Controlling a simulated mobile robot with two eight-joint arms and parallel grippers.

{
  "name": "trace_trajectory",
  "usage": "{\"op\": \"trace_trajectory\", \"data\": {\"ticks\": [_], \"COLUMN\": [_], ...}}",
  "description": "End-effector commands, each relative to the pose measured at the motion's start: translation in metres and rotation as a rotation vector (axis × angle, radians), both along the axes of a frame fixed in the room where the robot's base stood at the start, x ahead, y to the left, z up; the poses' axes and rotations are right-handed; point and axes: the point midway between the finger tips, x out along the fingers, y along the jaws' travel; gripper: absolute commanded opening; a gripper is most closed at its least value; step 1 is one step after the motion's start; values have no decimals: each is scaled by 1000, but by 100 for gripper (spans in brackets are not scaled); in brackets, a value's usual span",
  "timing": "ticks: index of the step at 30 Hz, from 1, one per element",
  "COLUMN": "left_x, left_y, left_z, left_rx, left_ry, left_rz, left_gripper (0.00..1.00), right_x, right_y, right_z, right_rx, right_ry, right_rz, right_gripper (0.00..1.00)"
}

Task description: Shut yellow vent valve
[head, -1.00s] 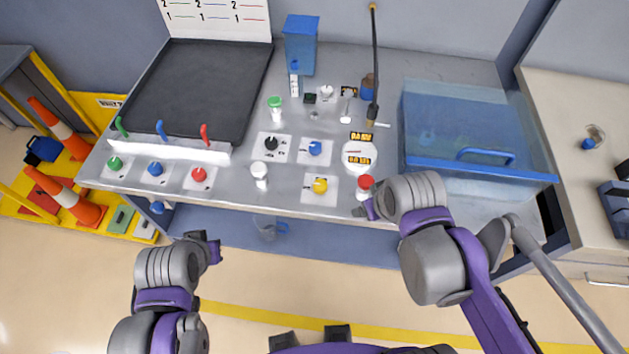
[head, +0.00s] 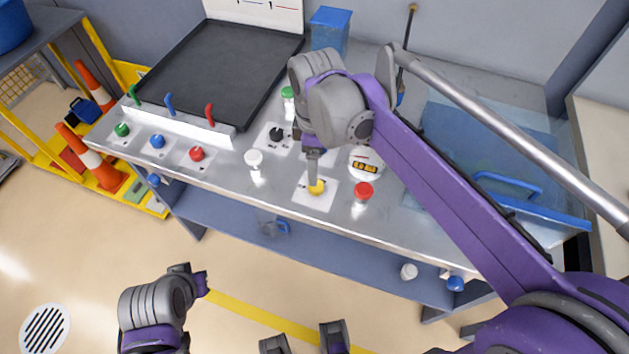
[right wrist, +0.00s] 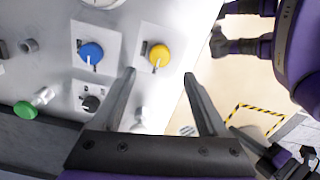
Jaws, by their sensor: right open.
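The yellow vent valve (head: 316,187) is a round yellow knob on a white plate near the bench's front edge. It also shows in the right wrist view (right wrist: 159,55), with a pale pointer mark towards the gripper. My right gripper (head: 314,172) points down at the knob and partly covers it in the head view. In the right wrist view its two fingers (right wrist: 160,75) are apart, with nothing between the tips; the knob lies just beyond them. My left gripper (head: 197,284) is low in front of the bench, away from the valve; its jaw opening is unclear.
A red-capped part (head: 363,191) stands close right of the valve, and a white-capped one (head: 254,158) to its left. A blue knob (right wrist: 91,53) sits beside the yellow one. A clear blue bin (head: 510,190) is at the bench's right.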

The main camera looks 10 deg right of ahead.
Motion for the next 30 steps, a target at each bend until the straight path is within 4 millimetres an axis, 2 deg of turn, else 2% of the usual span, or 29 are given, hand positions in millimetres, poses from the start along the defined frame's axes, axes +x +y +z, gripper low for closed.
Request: {"op": "trace_trajectory", "data": {"ticks": [1,6,12,17,24,26,30], "left_x": [0,-1,-2,-2,-2,-2,-2], "left_y": [0,0,0,0,0,0,0], "left_z": [-2,-5,-8,-8,-8,-8,-8], "left_rx": [0,0,0,0,0,0,0], "left_ry": [1,2,3,3,3,3,3], "left_rz": [0,0,0,0,0,0,0], "left_gripper": [0,0,0,0,0,0,0], "right_x": [0,0,0,0,0,0,0], "right_y": [0,0,0,0,0,0,0], "right_z": [-12,-44,-70,-78,-78,-78,-78], "right_rx": [0,0,0,1,1,1,1], "right_ry": [0,0,0,-1,-1,-1,-1], "right_rz": [-1,-2,-2,-2,-3,-3,-3], "right_gripper": [76,76,76,76,76,68,42]}}
